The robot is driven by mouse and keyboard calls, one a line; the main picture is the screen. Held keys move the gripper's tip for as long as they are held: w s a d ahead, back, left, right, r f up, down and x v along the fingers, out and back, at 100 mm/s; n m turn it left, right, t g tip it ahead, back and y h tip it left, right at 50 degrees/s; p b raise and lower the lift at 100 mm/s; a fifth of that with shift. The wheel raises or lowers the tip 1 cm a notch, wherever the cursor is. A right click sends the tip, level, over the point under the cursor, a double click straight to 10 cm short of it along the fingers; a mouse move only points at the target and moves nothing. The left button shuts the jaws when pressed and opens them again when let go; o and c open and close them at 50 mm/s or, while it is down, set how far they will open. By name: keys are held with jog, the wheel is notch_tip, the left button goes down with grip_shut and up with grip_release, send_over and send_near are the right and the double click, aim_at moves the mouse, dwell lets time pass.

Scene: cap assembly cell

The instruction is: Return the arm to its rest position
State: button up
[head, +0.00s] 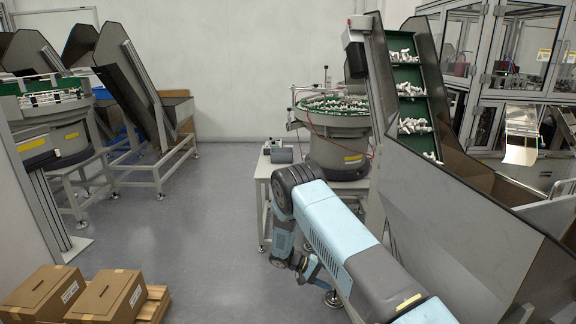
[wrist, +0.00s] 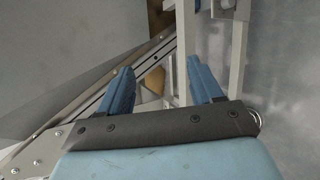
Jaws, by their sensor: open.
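My arm (head: 335,235) reaches up from the lower right in the head view, bends at a dark elbow joint and hangs down on its far side. The end of the arm is low, near the foot of the hopper frame, and is partly hidden behind my own upper link. In the wrist view my gripper (wrist: 158,90) shows two blue fingers set wide apart with nothing between them. Metal frame legs and a rail are visible beyond the fingers.
A grey hopper with a green conveyor (head: 408,85) carrying white caps stands close at the right. A bowl feeder (head: 340,150) on a table is behind the arm. Cardboard boxes (head: 105,297) sit on a pallet at the lower left. The floor (head: 190,225) between is clear.

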jog(key=s+d+r+m+y, duration=0.1)
jog(key=r+y, duration=0.1)
jog(key=r, duration=0.8)
jog(key=s+d+r+y, duration=0.1)
jog(key=r+y, duration=0.1)
jog(key=r, duration=0.9)
jog(key=s+d+r+m+y, duration=0.1)
jog(key=s+d+r+y, duration=0.1)
jog(key=r, duration=0.8)
jog(key=s+d+r+t+y, duration=0.1)
jog(key=s+r+y, duration=0.1)
jog(key=s+r, duration=0.5)
jog(key=s+d+r+t+y, duration=0.15)
jog(key=s+r, duration=0.25)
jog(key=r, duration=0.5)
jog(key=s+r+t+y, duration=0.1)
jog(key=s+r, duration=0.3)
jog(key=s, duration=0.7)
jog(key=s+d+r+t+y, duration=0.1)
jog(key=s+r+t, duration=0.3)
jog(key=s, duration=0.8)
jog(key=shift+r+n+y, duration=0.15)
jog(key=shift+n+y, duration=0.25)
jog(key=shift+y, duration=0.25)
jog(key=shift+t, duration=0.25)
